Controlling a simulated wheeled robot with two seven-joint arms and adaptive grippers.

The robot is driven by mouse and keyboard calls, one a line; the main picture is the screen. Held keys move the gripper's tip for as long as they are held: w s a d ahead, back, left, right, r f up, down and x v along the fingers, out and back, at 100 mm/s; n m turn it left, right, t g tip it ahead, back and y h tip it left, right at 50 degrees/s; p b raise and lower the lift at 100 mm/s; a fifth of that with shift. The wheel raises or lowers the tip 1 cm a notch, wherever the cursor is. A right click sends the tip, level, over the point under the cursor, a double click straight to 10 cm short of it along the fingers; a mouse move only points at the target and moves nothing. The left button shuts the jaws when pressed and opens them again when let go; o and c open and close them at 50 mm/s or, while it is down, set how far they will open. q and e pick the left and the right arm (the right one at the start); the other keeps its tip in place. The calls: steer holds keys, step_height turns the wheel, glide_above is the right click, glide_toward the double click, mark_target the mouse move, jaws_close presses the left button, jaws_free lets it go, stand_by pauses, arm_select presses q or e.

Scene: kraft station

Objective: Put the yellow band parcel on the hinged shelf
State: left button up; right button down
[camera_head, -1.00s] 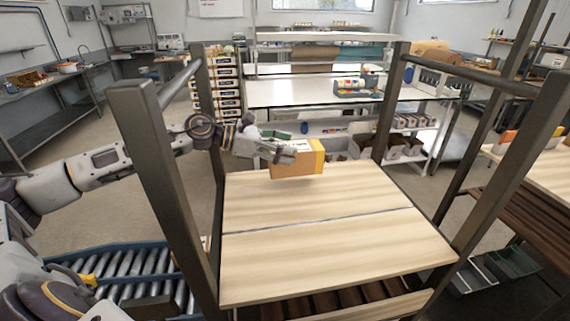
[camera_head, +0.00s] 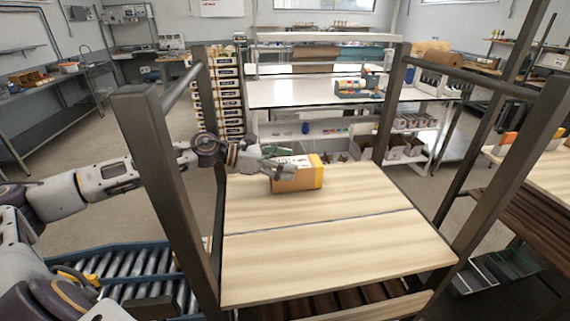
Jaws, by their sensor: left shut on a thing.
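The yellow band parcel (camera_head: 300,181) is a brown box with a yellow band around its right end and a white label on top. My left gripper (camera_head: 284,172) is shut on its left part. The parcel is at the back of the hinged shelf (camera_head: 325,240), a pale wooden board with a seam across it. Its underside looks on or very close to the board; I cannot tell whether it touches. My left arm reaches in past the left post. My right gripper is not in view.
Dark posts (camera_head: 165,190) and side rails frame the shelf. A roller conveyor (camera_head: 130,275) is at the lower left. A white workbench (camera_head: 300,93) stands behind. The front and middle of the shelf are clear.

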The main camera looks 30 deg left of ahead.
arm_select(q)
steer(key=shift+f, duration=0.1)
steer(key=shift+f, duration=0.15)
steer(key=o, duration=1.4)
